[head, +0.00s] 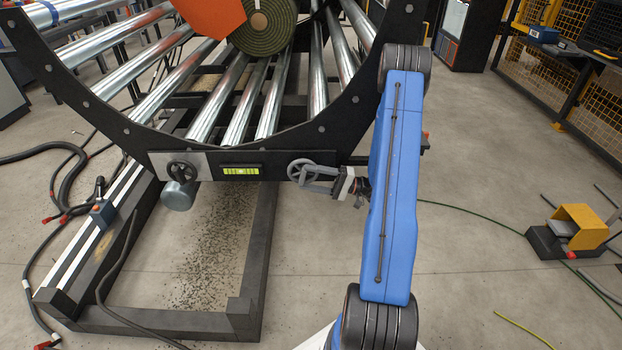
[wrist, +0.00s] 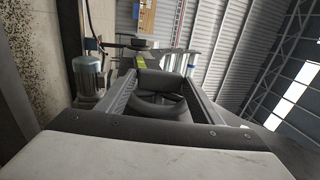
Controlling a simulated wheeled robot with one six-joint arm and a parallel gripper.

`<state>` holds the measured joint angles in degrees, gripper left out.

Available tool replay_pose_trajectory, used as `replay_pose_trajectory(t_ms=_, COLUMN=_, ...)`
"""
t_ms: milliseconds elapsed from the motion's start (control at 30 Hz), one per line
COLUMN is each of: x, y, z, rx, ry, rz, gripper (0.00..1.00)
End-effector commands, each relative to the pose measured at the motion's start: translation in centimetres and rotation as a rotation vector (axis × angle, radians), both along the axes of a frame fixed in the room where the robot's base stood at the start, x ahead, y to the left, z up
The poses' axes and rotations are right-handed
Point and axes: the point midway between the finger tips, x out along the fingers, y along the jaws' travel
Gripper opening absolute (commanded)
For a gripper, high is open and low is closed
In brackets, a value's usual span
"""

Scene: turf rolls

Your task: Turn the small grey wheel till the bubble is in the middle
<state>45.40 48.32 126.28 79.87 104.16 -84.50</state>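The small grey wheel (head: 299,169) sits on the front of the black frame, right of the bubble level. My gripper (head: 308,179) reaches it from the right, its two fingers apart with the wheel at their tips. In the wrist view, a dark ring-shaped wheel (wrist: 160,100) lies between the two fingers of my gripper (wrist: 163,84). Whether the fingers press on its rim cannot be made out. The yellow-green bubble level (head: 240,171) is on the frame left of the wheel. Its bubble is too small to place surely.
A darker handwheel (head: 181,171) is on a light plate left of the level, above a grey cylindrical motor (head: 178,195). Steel rollers (head: 232,100) and a turf roll (head: 266,27) are above. A yellow foot pedal (head: 580,226) and hoses lie on the floor. Floor to the right is mostly clear.

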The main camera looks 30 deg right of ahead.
Motion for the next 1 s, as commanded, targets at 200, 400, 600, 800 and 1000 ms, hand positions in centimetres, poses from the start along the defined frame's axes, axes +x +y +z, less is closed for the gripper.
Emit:
replay_pose_trajectory(t_ms=200, x=0.0, y=0.0, z=0.0, rx=0.000, ry=0.000, rz=0.000, gripper=0.75)
replay_pose_trajectory(t_ms=400, x=-0.1, y=-0.2, z=0.0, rx=0.000, ry=-0.001, rz=-0.001, gripper=0.75)
replay_pose_trajectory(t_ms=600, x=-1.3, y=-2.1, z=-0.5, rx=0.001, ry=-0.001, rz=-0.004, gripper=0.75)
replay_pose_trajectory(t_ms=800, x=-3.5, y=-5.3, z=-1.5, rx=0.001, ry=-0.001, rz=-0.004, gripper=0.75)
replay_pose_trajectory(t_ms=1000, x=-5.6, y=-8.5, z=-2.4, rx=0.000, ry=-0.001, rz=-0.004, gripper=0.75)
